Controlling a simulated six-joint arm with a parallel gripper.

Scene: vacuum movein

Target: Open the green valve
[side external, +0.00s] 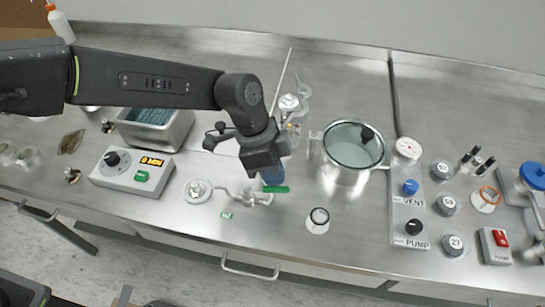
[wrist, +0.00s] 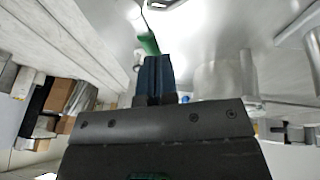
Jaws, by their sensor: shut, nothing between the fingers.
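The green valve handle (side external: 276,190) is a short green lever at the right end of a small metal valve body (side external: 252,199) near the front of the bench. My gripper (side external: 273,177) points down with its blue fingers just behind the handle. In the wrist view the blue fingers of my gripper (wrist: 155,78) are shut together and empty. The green handle (wrist: 148,44) shows just beyond their tips, partly hidden by them. I cannot tell whether the fingers touch it.
A timer box (side external: 130,170) and a metal bath (side external: 155,131) stand to the left. A small round item (side external: 318,219) sits right of the valve. The bench front edge is close.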

